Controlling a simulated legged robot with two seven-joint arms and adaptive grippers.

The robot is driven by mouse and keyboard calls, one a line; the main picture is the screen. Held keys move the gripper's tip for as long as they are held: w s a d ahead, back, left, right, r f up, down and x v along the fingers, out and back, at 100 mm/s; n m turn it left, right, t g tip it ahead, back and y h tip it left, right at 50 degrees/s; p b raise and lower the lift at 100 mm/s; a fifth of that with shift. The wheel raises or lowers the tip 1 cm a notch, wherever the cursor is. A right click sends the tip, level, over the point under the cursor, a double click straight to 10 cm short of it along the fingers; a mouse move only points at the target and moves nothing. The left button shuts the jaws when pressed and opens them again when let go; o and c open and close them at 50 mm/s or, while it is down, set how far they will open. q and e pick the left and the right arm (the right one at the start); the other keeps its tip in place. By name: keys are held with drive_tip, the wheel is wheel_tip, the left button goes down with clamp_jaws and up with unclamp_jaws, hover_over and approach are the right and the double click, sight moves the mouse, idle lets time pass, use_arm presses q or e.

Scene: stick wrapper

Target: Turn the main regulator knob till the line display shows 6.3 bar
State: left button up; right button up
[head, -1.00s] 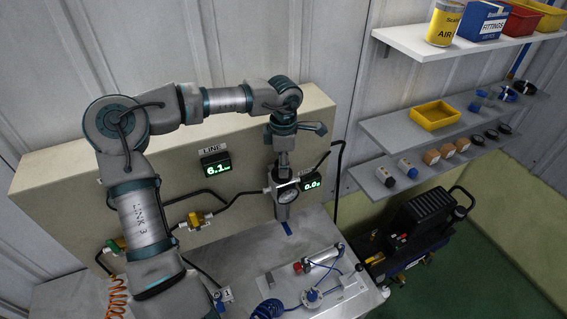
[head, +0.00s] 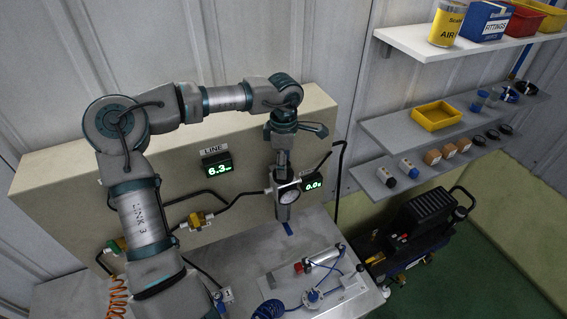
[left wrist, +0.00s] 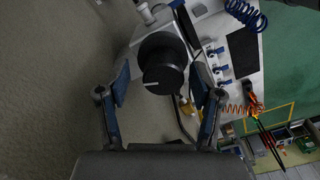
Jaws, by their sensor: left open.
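The line display (head: 217,165) on the beige panel reads 6.3 in green digits. The black main regulator knob (left wrist: 164,64), with a white mark on its face, shows in the left wrist view. My left gripper is open there (left wrist: 163,88), with one blue-padded finger on each side of the knob and visible gaps between. My right gripper is not in view.
A second display (head: 313,185) beside the regulator reads about 0.0. Yellow valves (head: 196,221) sit on the line at the left. A plate with a cylinder and blue hose (head: 318,280) lies on the bench. Shelves (head: 400,135) and a black compressor (head: 420,215) are at the right.

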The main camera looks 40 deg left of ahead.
use_arm(q)
wheel_tip(320, 180, up, 11)
drive_tip(key=shift+r, duration=0.15)
drive_tip(key=shift+w, duration=0.1)
idle(0.5)
